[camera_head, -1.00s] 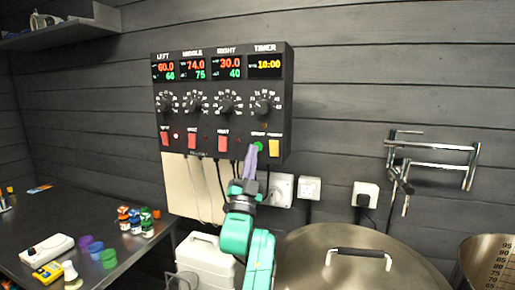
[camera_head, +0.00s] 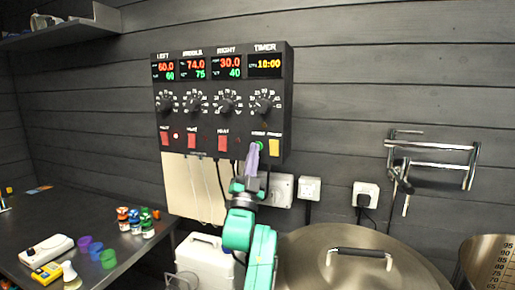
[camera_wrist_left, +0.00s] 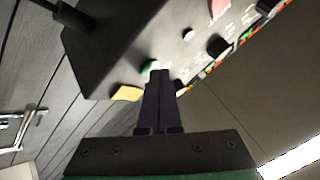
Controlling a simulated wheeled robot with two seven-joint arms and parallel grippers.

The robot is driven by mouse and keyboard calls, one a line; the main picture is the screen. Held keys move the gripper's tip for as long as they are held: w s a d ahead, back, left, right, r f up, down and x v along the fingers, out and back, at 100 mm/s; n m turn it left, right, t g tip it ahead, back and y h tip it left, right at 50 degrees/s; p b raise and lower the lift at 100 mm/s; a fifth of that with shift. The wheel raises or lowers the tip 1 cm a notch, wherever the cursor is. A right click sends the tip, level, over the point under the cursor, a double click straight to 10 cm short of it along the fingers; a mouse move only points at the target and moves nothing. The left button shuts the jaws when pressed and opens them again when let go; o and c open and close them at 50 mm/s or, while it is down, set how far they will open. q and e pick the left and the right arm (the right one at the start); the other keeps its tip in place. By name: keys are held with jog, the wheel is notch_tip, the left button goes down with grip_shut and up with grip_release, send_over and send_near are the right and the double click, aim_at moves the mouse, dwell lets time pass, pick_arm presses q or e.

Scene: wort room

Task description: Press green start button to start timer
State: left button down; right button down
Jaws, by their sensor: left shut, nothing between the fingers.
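The black control box (camera_head: 222,108) hangs on the wall, with the timer display (camera_head: 265,66) at its right end reading 10:00. The green start button (camera_head: 259,146) sits under the timer knob, left of a yellow switch (camera_head: 274,146). My left gripper (camera_head: 254,146) is shut and empty, its fingertips just below and left of the button. In the left wrist view the tips of my left gripper (camera_wrist_left: 159,72) overlap the edge of the green button (camera_wrist_left: 149,67); I cannot tell whether they touch it. My right gripper is not in view.
Three red switches, one of them here (camera_head: 192,142), line the lower edge of the box. Sockets (camera_head: 309,189) are on the wall to the right. A steel kettle lid (camera_head: 330,262) lies below. A dark table (camera_head: 100,215) with small items stands at left.

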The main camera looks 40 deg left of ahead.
pick_arm(q)
jog(key=shift+w, duration=0.1)
dwell(0.5)
jog(key=shift+s+d, duration=0.2)
jog(key=shift+s, duration=0.55)
jog(key=shift+f, duration=0.1)
jog(key=s, duration=0.1)
jog(key=s+d, duration=0.1)
jog(key=s, duration=0.2)
jog(key=shift+s+d, duration=0.3)
jog(key=shift+s, duration=0.05)
dwell(0.4)
